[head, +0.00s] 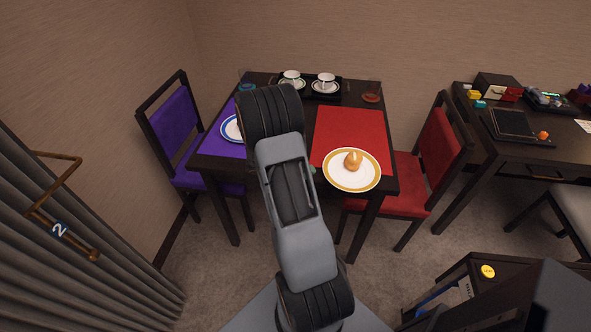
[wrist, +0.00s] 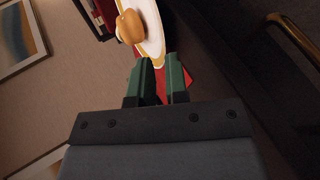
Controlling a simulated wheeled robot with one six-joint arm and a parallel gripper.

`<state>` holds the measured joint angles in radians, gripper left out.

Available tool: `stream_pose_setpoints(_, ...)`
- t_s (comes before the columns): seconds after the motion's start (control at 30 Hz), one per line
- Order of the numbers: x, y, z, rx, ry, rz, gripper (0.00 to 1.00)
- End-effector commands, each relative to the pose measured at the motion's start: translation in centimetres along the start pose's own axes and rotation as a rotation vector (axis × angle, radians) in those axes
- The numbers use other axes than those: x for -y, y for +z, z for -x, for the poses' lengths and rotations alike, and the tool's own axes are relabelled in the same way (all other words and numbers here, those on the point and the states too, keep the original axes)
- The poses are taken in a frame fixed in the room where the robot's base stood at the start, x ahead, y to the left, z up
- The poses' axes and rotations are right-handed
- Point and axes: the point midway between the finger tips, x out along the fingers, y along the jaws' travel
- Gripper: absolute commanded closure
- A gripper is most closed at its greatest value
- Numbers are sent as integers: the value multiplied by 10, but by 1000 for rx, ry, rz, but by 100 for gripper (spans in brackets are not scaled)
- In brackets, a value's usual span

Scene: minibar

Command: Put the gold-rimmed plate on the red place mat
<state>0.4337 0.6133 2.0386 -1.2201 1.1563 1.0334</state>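The gold-rimmed plate (head: 350,180) is white with a bread roll (head: 353,161) on it. In the head view it overlaps the front edge of the red place mat (head: 350,128) and the table's front edge. In the wrist view, my gripper (wrist: 161,70) has its green fingers on either side of the rim of the plate (wrist: 154,42). The plate looks held nearly level above the table, with the roll (wrist: 130,26) still on it. Red of the mat (wrist: 188,77) shows beyond the fingers. My arm hides most of the gripper in the head view.
A purple mat (head: 222,143) with a blue-rimmed plate (head: 229,128) lies at left. A dark tray (head: 308,94) with two cups stands at the back. A red chair (head: 410,185) is right of the table, a purple chair (head: 175,125) left. Most of the red mat is clear.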

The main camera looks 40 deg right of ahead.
Motion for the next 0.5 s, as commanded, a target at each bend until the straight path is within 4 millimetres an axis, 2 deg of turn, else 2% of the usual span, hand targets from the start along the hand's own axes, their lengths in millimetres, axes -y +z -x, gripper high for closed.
stream_pose_setpoints(0.03,-1,1,-10,5,1,-1,86)
stream_pose_setpoints(0.2,0,1,-38,4,1,-1,86)
stream_pose_setpoints(0.5,0,0,-68,1,0,-1,86)
